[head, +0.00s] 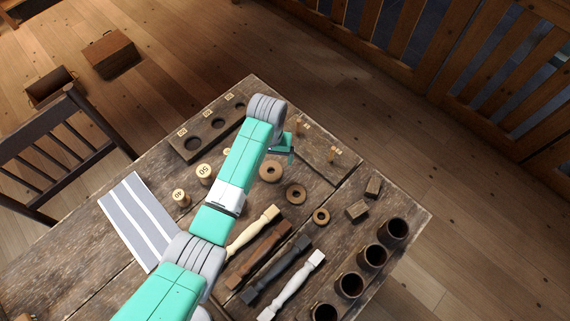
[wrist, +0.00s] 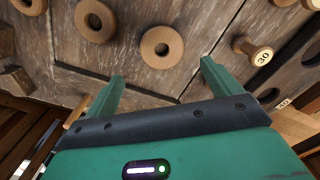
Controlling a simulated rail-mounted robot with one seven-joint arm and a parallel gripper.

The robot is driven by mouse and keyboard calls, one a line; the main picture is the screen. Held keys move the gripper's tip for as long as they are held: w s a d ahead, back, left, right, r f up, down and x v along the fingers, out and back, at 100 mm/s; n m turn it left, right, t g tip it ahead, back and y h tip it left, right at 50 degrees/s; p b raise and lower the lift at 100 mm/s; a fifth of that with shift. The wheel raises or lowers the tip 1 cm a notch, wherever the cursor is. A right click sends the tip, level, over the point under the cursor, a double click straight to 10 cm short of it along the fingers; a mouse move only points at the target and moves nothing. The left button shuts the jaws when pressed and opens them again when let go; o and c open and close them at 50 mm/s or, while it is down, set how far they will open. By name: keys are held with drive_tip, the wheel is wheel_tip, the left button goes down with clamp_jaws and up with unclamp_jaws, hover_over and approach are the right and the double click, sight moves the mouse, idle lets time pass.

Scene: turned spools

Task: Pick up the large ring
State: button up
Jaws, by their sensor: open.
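The large ring (head: 263,173) is a flat wooden ring with a round hole, lying on the table beside my forearm. In the wrist view the large ring (wrist: 148,44) lies just beyond the fingertips, roughly centred between them. My gripper (wrist: 162,72) is open and empty, with its two green fingers apart. In the head view my gripper (head: 289,150) is partly hidden by my wrist and sits above the table near the peg board. A middle ring (head: 289,197) and a small ring (head: 315,219) lie in a row with it.
Wooden spools (head: 205,171) stand left of my arm, and one marked 30 (wrist: 262,54) stands right of the ring in the wrist view. A holed board (head: 190,144), a peg board (head: 318,158), turned spindles (head: 263,250), several dark cups (head: 372,257) and small blocks (head: 358,210) surround it.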

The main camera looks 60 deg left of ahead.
sight(271, 172)
drive_tip(key=f, duration=0.2)
drive_tip(key=f+b, duration=0.1)
drive_tip(key=f, duration=0.2)
drive_tip(key=f+b, duration=0.1)
drive_tip(key=f, duration=0.1)
drive_tip(key=shift+s+f, duration=0.2)
drive_tip(key=shift+s, duration=0.1)
drive_tip(key=shift+r, duration=0.1)
drive_tip(key=c, duration=1.1)
drive_tip(key=shift+o, duration=0.2)
wheel_tip(271, 172, up, 10)
drive_tip(key=p, duration=0.3)
drive_tip(key=shift+w+r, duration=0.1)
